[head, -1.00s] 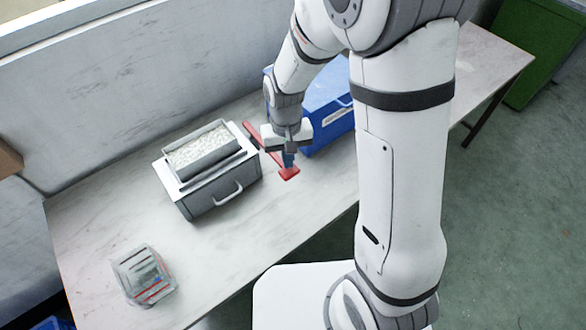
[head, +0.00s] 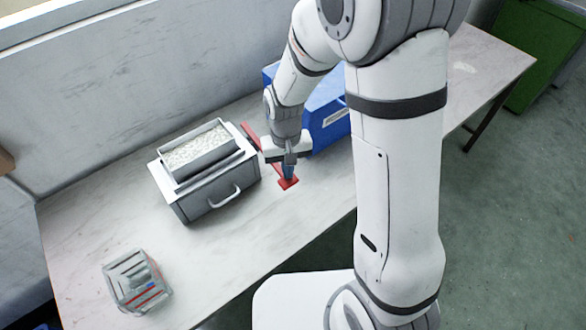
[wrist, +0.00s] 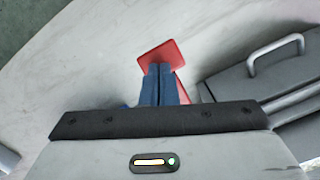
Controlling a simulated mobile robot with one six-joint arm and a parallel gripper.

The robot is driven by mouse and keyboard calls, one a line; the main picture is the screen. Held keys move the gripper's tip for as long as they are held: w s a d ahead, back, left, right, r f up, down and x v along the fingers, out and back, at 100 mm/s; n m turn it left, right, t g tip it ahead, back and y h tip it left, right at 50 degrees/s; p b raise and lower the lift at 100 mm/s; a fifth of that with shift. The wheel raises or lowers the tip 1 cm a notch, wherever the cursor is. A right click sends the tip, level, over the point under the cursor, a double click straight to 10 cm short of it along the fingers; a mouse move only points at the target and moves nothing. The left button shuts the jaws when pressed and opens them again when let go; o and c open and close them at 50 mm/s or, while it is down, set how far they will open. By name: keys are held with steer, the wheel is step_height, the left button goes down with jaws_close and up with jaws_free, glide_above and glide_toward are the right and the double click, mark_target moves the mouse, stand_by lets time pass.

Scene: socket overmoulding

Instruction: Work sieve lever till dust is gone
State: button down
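The sieve (head: 207,178) is a grey box with a drawer handle on the table. Its open top tray (head: 198,151) holds pale granules; I cannot make out dust among them. The red lever (head: 288,184) runs along the box's right side and ends in a flat red plate, which also shows in the wrist view (wrist: 163,53). My gripper (head: 289,172) is at the lever's plate end. In the wrist view its blue fingers (wrist: 160,70) are together, over the plate and beside the lever bar. Exactly where the tips touch is hidden.
A blue bin (head: 327,118) stands close behind my gripper. A clear box-like object with red and blue parts (head: 137,282) sits at the table's front left. The table (head: 225,240) is bare in front of the sieve. A green bin (head: 540,55) stands beyond the table's right end.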

steer(key=w, duration=0.2)
steer(key=w+r, duration=0.1)
steer(key=shift+a+p, duration=0.25)
steer(key=shift+p, duration=0.15)
step_height(320, 180, up, 8)
steer(key=shift+w, duration=0.4)
steer(key=shift+f, duration=0.1)
stand_by(0.9)
